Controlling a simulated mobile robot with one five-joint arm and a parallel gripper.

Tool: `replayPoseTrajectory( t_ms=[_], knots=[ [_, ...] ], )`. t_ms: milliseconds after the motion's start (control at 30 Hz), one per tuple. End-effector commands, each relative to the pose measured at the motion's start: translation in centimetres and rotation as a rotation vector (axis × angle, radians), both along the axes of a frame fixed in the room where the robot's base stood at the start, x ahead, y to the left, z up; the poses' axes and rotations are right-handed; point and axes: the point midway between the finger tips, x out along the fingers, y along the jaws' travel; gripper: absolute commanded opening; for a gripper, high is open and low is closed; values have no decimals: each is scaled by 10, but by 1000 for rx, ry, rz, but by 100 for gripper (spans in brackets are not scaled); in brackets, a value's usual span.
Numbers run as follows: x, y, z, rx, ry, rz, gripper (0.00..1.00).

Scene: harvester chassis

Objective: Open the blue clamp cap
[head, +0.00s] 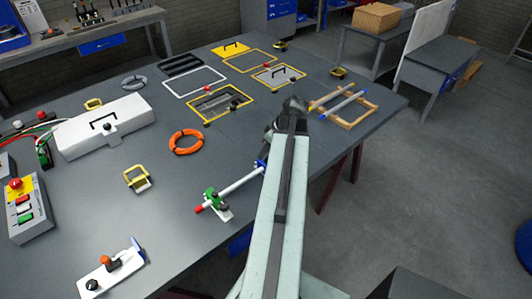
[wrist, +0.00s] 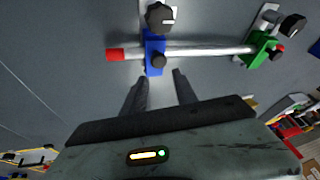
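The blue clamp cap (wrist: 154,50) lies across a white pipe (wrist: 203,51) in the wrist view, with a black knob (wrist: 158,61) on its near part and another dark knob beyond the pipe. The cap also shows in the head view (head: 261,164), partly hidden by my arm. My gripper (wrist: 159,80) is open and empty, its two dark fingers apart just short of the cap's near end. The near knob lies just beyond the gap between the fingertips. I cannot tell whether the fingers touch the cap.
A green clamp (head: 215,199) holds the pipe's other end. An orange ring (head: 186,141), a yellow-framed bracket (head: 137,179) and a white toolbox-like cover (head: 104,127) lie on the grey table. A wooden frame with rods (head: 343,107) lies beyond my arm, near the table's right edge.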

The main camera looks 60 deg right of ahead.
Motion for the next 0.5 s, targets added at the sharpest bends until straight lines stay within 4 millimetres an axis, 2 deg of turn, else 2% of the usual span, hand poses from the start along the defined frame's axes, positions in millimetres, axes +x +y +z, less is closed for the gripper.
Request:
replayPoseTrajectory(
  t_ms=[33, 100, 500],
  knots=[
    [0, 0, 0, 0, 0, 0, 18],
    [0, 0, 0, 0, 0, 0, 0],
    [0, 0, 0, 0, 0, 1, 0]
  ],
)
